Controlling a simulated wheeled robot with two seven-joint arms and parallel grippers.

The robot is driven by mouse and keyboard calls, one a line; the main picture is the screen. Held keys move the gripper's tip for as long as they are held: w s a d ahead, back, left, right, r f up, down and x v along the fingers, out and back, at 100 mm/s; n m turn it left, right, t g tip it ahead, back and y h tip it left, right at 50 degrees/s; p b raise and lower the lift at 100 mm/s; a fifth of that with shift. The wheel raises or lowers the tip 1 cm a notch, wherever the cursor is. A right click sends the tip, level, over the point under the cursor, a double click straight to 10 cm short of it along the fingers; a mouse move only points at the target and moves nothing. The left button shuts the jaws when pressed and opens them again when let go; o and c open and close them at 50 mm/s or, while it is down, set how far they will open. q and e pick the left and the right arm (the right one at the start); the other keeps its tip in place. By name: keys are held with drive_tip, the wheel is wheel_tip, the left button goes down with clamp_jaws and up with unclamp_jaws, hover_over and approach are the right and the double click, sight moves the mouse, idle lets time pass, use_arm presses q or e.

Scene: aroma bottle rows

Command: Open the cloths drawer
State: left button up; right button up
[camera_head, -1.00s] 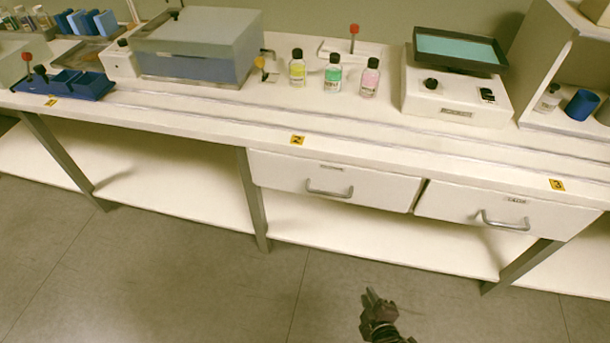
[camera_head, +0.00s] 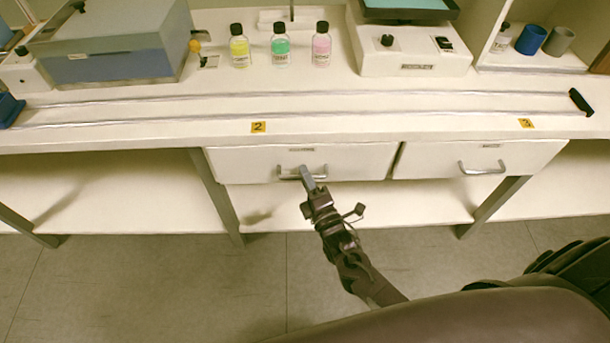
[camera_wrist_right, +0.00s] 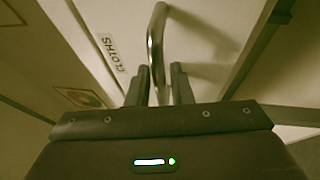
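The cloths drawer (camera_head: 352,163) is the left of two white drawers under the bench, and its front looks shut. Its label reads CLOTHS in the right wrist view (camera_wrist_right: 112,52). Its metal bar handle (camera_head: 290,178) is at my right gripper (camera_head: 307,172). In the right wrist view the handle (camera_wrist_right: 157,40) passes between the two fingers of the right gripper (camera_wrist_right: 159,72). The fingers stand apart, with a gap visible beside the bar. My left gripper is not in view.
A second drawer (camera_head: 435,160) with its own handle (camera_head: 482,168) is to the right. Above, the bench top holds yellow (camera_head: 239,50), green (camera_head: 280,48) and pink (camera_head: 321,48) bottles and a white device (camera_head: 415,58). A lower shelf (camera_head: 110,195) runs below; the floor in front is clear.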

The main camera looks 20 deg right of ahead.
drive_tip(key=shift+w, duration=0.15)
clamp_jaws()
